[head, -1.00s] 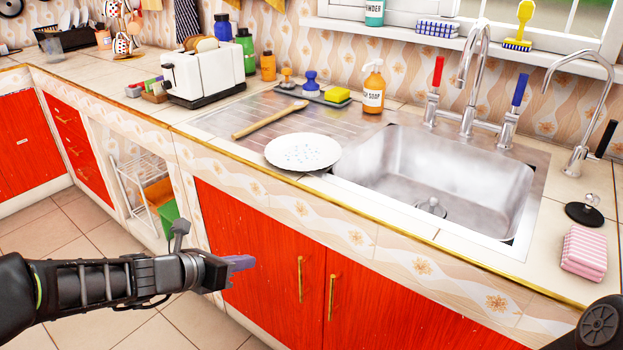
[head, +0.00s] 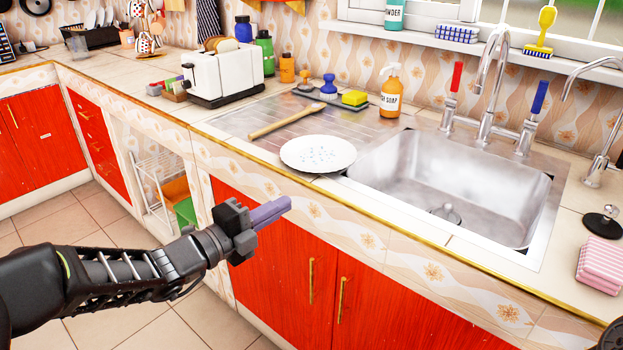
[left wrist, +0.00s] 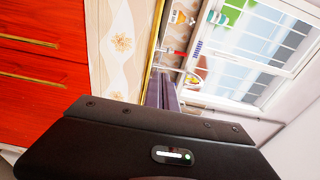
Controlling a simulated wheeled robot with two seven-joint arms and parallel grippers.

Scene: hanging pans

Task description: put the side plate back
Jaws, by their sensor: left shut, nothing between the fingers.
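The side plate (head: 318,154) is white with small blue marks. In the head view it lies on the left rim of the sink and the drainer, close to the counter's front edge. My left gripper (head: 286,203) is shut and empty. It is in front of the counter, below and to the left of the plate, and apart from it. Its purple fingers also show in the left wrist view (left wrist: 162,92), where I cannot make out the plate.
A wooden rolling pin or brush handle (head: 285,121) lies behind the plate. The sink (head: 460,185) is to its right, with taps behind. A soap bottle (head: 390,92), yellow sponge (head: 355,98) and toaster (head: 223,75) stand further back. A dark dish rack (head: 92,38) is at the far left.

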